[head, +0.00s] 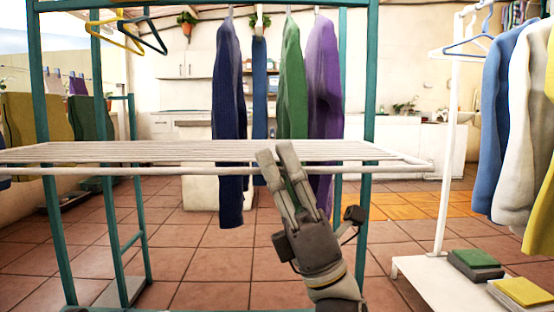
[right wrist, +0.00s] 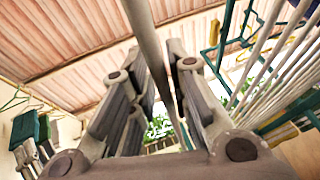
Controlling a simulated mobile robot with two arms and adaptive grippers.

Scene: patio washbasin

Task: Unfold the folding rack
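The folding rack (head: 160,171) is a white frame with thin parallel rods. It lies about level across the teal stand, and its rods also show at the right of the right wrist view (right wrist: 276,62). My right gripper (head: 276,153) is at the rack's front bar, pointing up and left, its fingers overlapping the bar in the head view. In the right wrist view a grey bar (right wrist: 146,30) runs between the two fingers. The fingers are a little apart, and I cannot tell whether they press on the bar. My left gripper is not in view.
The teal stand (head: 369,80) has posts on both sides, with clothes (head: 228,110) hanging behind the rack. A white garment rack (head: 445,140) with hanging clothes stands at the right, folded cloths (head: 475,260) on its base. Tiled floor (head: 215,265) is open below.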

